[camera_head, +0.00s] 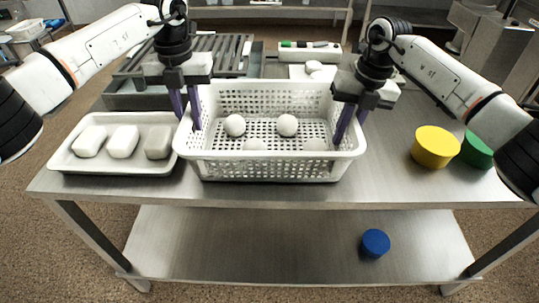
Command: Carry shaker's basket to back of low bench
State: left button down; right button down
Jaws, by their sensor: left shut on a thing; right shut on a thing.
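A white perforated basket (265,168) is in the middle of the steel bench (420,190), near its front edge. It holds several round white things, among them one at the left (235,125) and one at the right (288,125); I cannot make out a shaker. My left gripper (193,122) is shut on the basket's left rim. My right gripper (345,135) is shut on its right rim. The basket looks level; I cannot tell whether its bottom touches the bench top.
A white tray (65,160) with three pale blocks stands left of the basket. A grey slatted rack (205,55) and a white box (310,52) are behind. Yellow (436,147) and green (478,150) cylinders stand right. A blue cylinder (375,243) is on the lower shelf (290,250).

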pick_arm(q)
jog(key=shift+d+f+b, duration=0.3)
jog(key=shift+d+f, duration=0.05)
jog(key=shift+d, duration=0.35)
pick_arm(e)
jog(key=shift+a+f, duration=0.35)
jog(key=shift+a, duration=0.3)
pick_arm(q)
jog(key=c, duration=1.8)
grip_release()
jog(key=shift+r, duration=0.15)
pick_arm(e)
jog(key=c, duration=1.9)
grip_release()
jog(key=shift+r, duration=0.15)
jog(key=shift+c, duration=0.2)
pick_arm(q)
jog(key=shift+o, duration=0.8)
pick_arm(e)
jog(key=shift+o, duration=0.9)
jog(key=shift+d, duration=0.1)
pick_arm(q)
jog(key=shift+s+a, duration=0.1)
jog(key=shift+a, duration=0.1)
pick_arm(e)
jog(key=shift+s+d, duration=0.1)
jog(key=shift+d, duration=0.05)
